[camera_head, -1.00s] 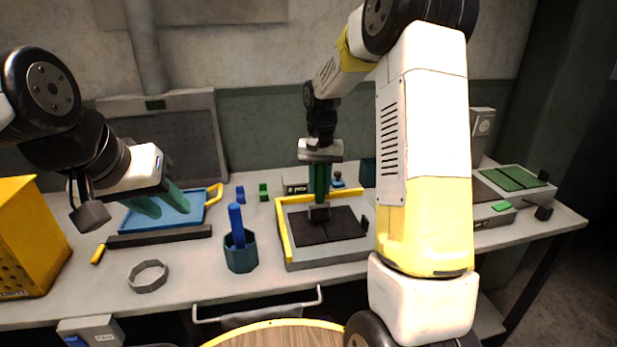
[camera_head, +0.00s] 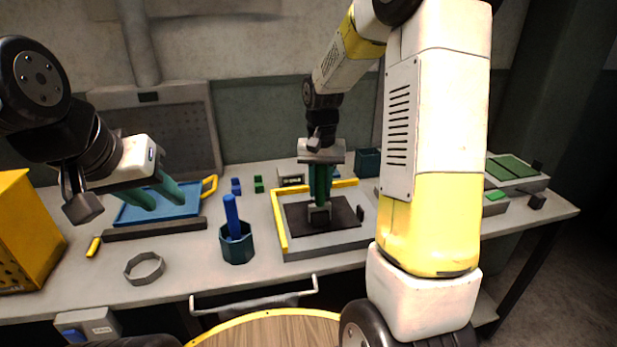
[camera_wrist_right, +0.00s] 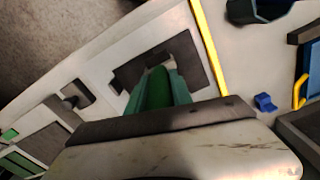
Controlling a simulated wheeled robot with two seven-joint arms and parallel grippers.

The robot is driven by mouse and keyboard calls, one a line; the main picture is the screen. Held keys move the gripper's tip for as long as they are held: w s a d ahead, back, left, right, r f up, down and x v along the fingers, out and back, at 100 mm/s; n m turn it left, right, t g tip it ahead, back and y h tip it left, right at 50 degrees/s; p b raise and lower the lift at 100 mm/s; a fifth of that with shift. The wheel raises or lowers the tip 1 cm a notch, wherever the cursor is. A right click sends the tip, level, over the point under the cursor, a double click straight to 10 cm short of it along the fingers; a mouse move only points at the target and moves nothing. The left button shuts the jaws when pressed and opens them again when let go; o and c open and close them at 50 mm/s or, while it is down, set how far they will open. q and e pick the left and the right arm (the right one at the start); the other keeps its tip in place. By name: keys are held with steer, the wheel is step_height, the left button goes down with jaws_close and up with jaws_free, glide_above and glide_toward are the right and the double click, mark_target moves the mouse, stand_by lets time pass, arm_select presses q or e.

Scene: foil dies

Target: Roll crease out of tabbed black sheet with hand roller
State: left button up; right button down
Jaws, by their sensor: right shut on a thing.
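The black sheet (camera_head: 338,210) lies flat on a grey plate (camera_head: 300,250) with a yellow rail along its left and back; it also shows in the right wrist view (camera_wrist_right: 185,52). A small dark tab (camera_head: 360,213) stands at its right side. My right gripper (camera_head: 320,196), fingers pointing down, is shut on the hand roller (camera_head: 319,215), which is over the middle of the sheet; whether it presses is hard to tell. In the wrist view, the green fingers (camera_wrist_right: 160,88) hide most of the roller. My left gripper (camera_head: 155,197) is open and empty above the blue tray (camera_head: 185,209).
A dark teal cup (camera_head: 237,246) with a blue stick stands left of the plate. A grey ring (camera_head: 144,268) and a yellow box (camera_head: 25,235) are further left. Small blue and green blocks (camera_head: 258,184) sit behind. My right arm hides part of the table's right side.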

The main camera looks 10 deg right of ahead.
steer(key=shift+w, duration=4.4)
steer(key=shift+s, duration=4.55)
steer(key=w, duration=0.9)
steer(key=shift+a, duration=0.15)
steer(key=shift+r, duration=0.15)
step_height(320, 180, up, 8)
